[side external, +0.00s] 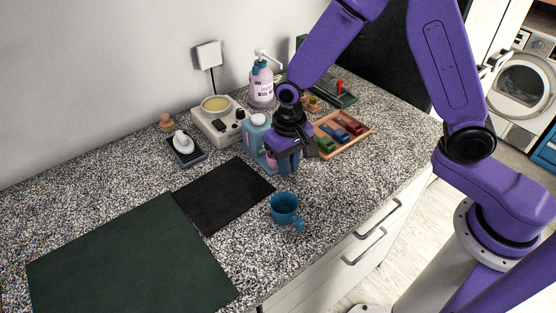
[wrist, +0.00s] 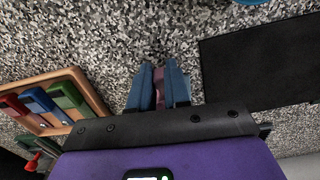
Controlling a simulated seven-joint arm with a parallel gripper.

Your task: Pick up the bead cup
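A blue mug-like cup (side external: 284,208) with a handle stands upright on the speckled counter, near its front edge. It is the only clear cup; I cannot make out beads in it. Part of a blue rim (wrist: 250,1) shows at the top edge of the wrist view. My gripper (side external: 289,168) points down behind the cup and apart from it, beside a blue bottle (side external: 257,134). In the wrist view, my blue fingers (wrist: 160,88) are close together with a mauve thing (wrist: 159,87) showing between them. I cannot tell whether they grip it.
A black mat (side external: 222,193) and a green mat (side external: 130,262) lie left of the cup. A wooden tray (side external: 343,150) with coloured blocks is right of my gripper. A scale-like device (side external: 217,125), a pump bottle (side external: 262,88) and a dark dish (side external: 187,153) stand behind.

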